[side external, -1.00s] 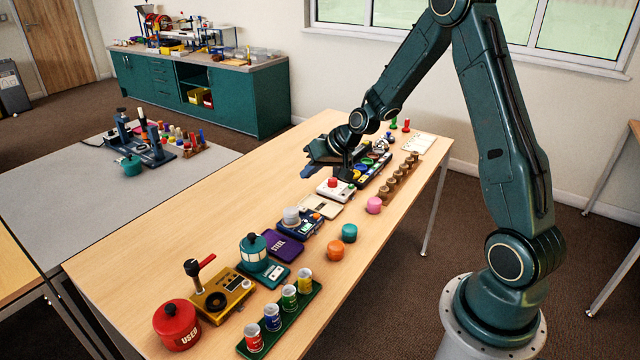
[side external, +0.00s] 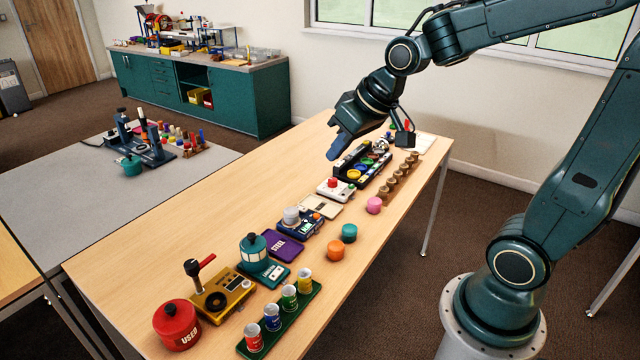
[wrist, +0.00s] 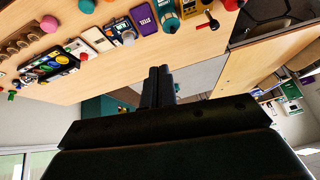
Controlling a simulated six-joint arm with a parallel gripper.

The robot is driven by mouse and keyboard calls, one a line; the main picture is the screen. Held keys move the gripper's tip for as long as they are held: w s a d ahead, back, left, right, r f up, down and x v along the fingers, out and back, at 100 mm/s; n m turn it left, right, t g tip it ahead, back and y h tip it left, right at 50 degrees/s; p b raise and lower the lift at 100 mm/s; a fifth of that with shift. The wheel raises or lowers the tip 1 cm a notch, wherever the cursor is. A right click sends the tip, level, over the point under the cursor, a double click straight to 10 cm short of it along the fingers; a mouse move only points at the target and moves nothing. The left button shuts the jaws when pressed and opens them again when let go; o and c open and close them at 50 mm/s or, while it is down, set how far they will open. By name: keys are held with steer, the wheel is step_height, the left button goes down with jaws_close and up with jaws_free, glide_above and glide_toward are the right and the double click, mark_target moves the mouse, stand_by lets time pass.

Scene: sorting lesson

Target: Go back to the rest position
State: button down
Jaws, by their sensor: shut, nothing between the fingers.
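My gripper (side external: 335,155) is up in the air over the far half of the wooden table (side external: 190,215), clear of everything on it. Its blue fingers point down and to the left. In the wrist view the two fingers (wrist: 159,74) lie close together, shut with nothing between them. Below and to the right of it in the side view are a dark tray with coloured round pieces (side external: 357,172) and a white device with a red button (side external: 333,187).
Along the table stand a purple STEEL pad (side external: 281,248), a teal pot (side external: 254,248), a yellow box with a lever (side external: 222,296), a red USED pot (side external: 176,324) and a green rack of cups (side external: 285,322). Brown cups (side external: 390,184) line the far right. The table's left side is bare.

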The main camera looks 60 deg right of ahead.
steer(key=s+a+r, duration=0.1)
steer(key=s, duration=0.6)
steer(key=s+a+r+n, duration=0.1)
steer(key=s+a, duration=0.1)
steer(key=s, duration=0.6)
steer(key=shift+r+g+h, duration=0.3)
steer(key=shift+r, duration=0.1)
